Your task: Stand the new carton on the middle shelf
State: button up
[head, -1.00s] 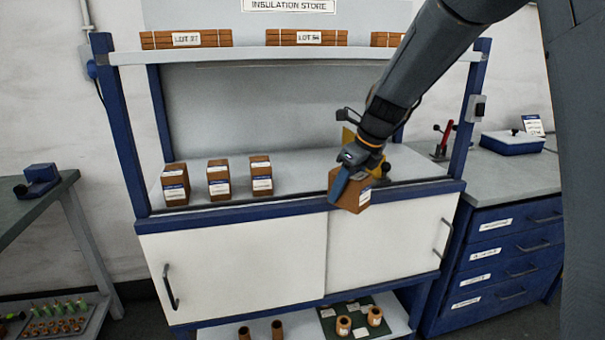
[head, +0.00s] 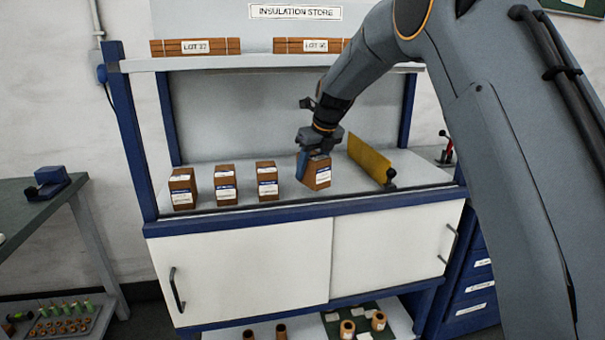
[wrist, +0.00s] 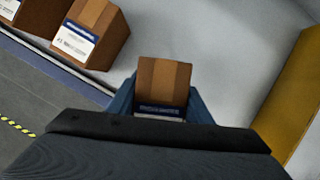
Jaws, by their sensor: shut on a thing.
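The new carton (head: 316,174), brown with a white and blue label, is in my gripper (head: 311,168) at the middle shelf (head: 240,213). My gripper is shut on it from above, with a blue finger on its left side. In the head view the carton looks nearly upright, a little turned; I cannot tell whether its base touches the shelf. In the wrist view the carton (wrist: 163,82) sits between the blue fingers. Three like cartons stand in a row to its left; the nearest of them (head: 267,180) is a short gap away.
A yellow upright plate (head: 369,158) with a black knob (head: 391,175) stands right of the held carton. The upper shelf (head: 250,60) carries bundles marked as lots. A blue front edge (head: 300,208) borders the middle shelf. The shelf behind the cartons is clear.

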jog(key=w+a, duration=0.2)
jog(key=w, duration=0.1)
jog(key=shift+a, duration=0.15)
jog(key=shift+s+f+p, duration=0.1)
jog(key=shift+f+p, duration=0.6)
jog(key=shift+f, duration=1)
jog(key=o, duration=1.3)
jog(key=shift+f, duration=0.15)
